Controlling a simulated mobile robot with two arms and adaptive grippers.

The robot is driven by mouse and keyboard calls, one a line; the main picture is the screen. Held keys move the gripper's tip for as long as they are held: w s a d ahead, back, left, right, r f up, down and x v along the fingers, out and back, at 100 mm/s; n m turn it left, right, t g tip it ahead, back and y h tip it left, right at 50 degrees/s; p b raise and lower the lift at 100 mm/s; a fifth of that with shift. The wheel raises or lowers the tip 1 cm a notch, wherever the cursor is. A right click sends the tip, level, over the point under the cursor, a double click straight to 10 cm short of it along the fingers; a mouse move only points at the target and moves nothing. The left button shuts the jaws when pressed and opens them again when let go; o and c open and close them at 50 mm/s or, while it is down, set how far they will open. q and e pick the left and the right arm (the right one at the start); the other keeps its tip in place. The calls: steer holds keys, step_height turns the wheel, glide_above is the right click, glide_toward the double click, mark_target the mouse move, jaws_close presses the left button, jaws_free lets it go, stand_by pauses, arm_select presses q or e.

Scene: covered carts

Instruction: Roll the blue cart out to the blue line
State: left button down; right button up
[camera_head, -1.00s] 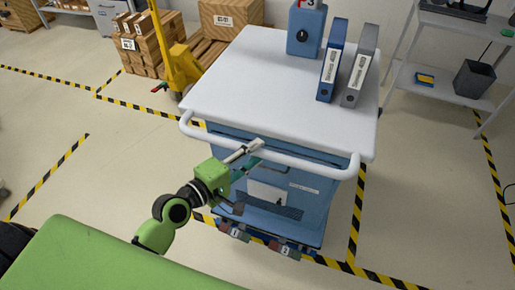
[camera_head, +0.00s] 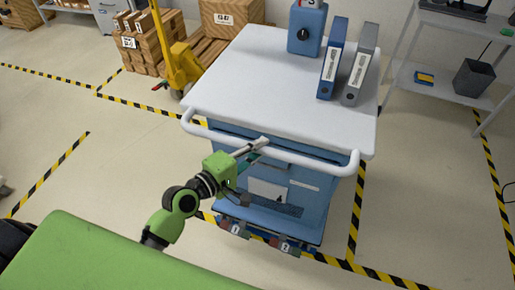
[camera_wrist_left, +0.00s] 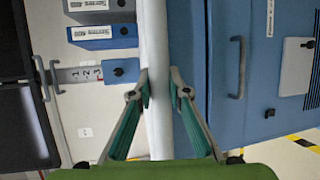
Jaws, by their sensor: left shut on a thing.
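The blue cart (camera_head: 312,205) stands in front of me with a white top (camera_head: 260,75) and a white push handle (camera_head: 330,168) along its near side. It also shows in the left wrist view (camera_wrist_left: 222,75). My left gripper (camera_head: 260,146) is at the middle of the handle. In the left wrist view, its green-padded fingers (camera_wrist_left: 160,88) lie on both sides of the white bar (camera_wrist_left: 155,35), shut on it. My right gripper is not in view. The floor lines in view are yellow and black; I see no blue line.
A blue canister (camera_head: 306,30), a blue binder (camera_head: 332,60) and a grey binder (camera_head: 360,65) stand on the cart. A yellow pallet jack (camera_head: 180,60) and boxes (camera_head: 150,45) are behind left. A grey shelf (camera_head: 440,90) stands right. The floor at left is clear.

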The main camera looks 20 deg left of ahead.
arm_select(q)
steer(key=w, duration=0.3)
steer(key=shift+w+d+f, duration=0.1)
steer(key=shift+w+f, duration=0.05)
steer(key=shift+w, duration=0.15)
steer(key=c, duration=2)
jaws_free()
steer(key=shift+o, duration=0.5)
steer(key=shift+s+r, duration=0.25)
steer(key=shift+s, duration=0.45)
steer(key=v, duration=1.2)
